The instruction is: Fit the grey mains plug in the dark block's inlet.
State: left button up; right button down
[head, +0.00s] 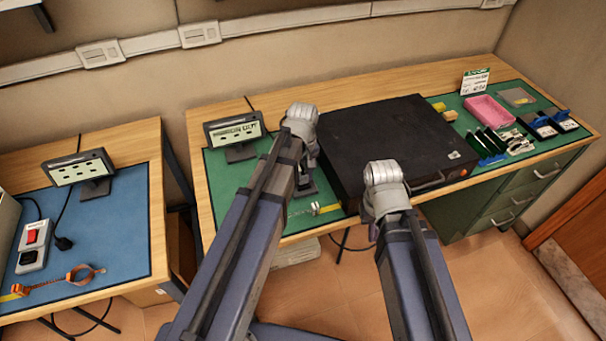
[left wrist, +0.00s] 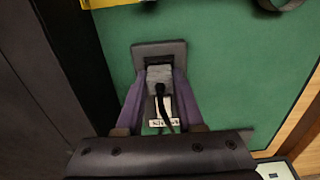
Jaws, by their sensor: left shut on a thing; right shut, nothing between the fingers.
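In the left wrist view, the grey mains plug (left wrist: 160,74) with its black cable is between the purple fingers of my left gripper (left wrist: 158,84), which is shut on it. The plug's front end is at the dark opening of the dark block (left wrist: 175,48), lined up with it. I cannot tell how deep it sits. The block lies on the green mat. In the head view my left gripper (head: 304,186) points down at the mat, and the arm hides most of the plug and block. My right gripper (head: 373,231) is shut and empty at the bench's front edge.
A large black case (head: 385,140) stands right of my left gripper. A display sign (head: 236,132) stands at the back left of the green mat (head: 222,185). A pink tray (head: 488,111) and tools lie at the right. A second bench with a blue mat (head: 120,235) is at left.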

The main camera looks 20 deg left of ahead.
pick_arm(q)
jog(key=shift+f+b, duration=0.45)
dwell(0.8)
jog(key=o, duration=1.1)
jog(key=shift+c, duration=1.5)
jog(key=shift+o, duration=0.9)
jog(key=shift+s, duration=0.1)
jog(key=shift+o, duration=0.2)
jog(key=shift+a+r, duration=0.1)
jog(key=shift+r+p, duration=0.5)
jog(key=shift+p, duration=0.15)
jog(key=shift+r+p, duration=3.05)
